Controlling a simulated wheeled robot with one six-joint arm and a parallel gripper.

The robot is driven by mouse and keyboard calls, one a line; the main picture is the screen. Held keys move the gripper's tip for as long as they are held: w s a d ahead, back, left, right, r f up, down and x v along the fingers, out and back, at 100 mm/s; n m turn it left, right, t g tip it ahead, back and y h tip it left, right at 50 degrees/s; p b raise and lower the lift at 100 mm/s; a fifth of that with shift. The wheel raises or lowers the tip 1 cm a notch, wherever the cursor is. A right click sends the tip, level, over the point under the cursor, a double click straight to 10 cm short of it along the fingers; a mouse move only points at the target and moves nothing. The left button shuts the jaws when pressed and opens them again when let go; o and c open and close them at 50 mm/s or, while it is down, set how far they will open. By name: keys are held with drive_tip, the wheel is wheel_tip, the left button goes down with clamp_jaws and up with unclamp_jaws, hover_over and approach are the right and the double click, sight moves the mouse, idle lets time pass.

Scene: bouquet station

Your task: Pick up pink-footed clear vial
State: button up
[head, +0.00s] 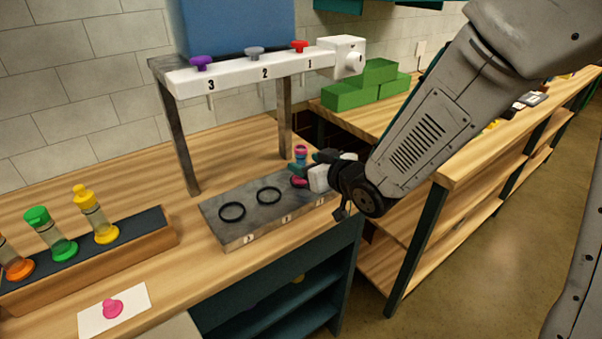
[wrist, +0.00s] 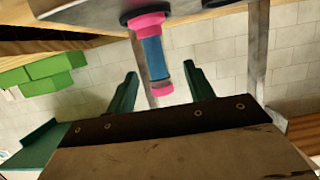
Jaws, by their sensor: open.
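The pink-footed vial (head: 301,162) stands on the grey platform (head: 240,231) below dispenser position 1. It has a pink foot, a blue-looking body and a pink top. In the wrist view, which looks upside down, the vial (wrist: 152,58) has its foot in a dark ring, and its top lies between the finger directions. My gripper (wrist: 160,72) is open, with one green finger showing on each side of the vial. In the head view my gripper (head: 318,178) is just right of the vial and partly hides it. I cannot tell whether they touch.
The white dispenser bar (head: 265,68) spans above the platform on metal posts. Two empty black rings (head: 232,211) lie left of the vial. A wooden rack (head: 140,250) holds colored-foot vials. A pink piece (head: 112,308) rests on a white card. Green blocks (head: 350,95) stand behind.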

sight(297, 160)
drive_tip(key=x, duration=0.5)
drive_tip(key=shift+w+f, duration=0.3)
drive_tip(key=shift+f, duration=0.1)
clamp_jaws()
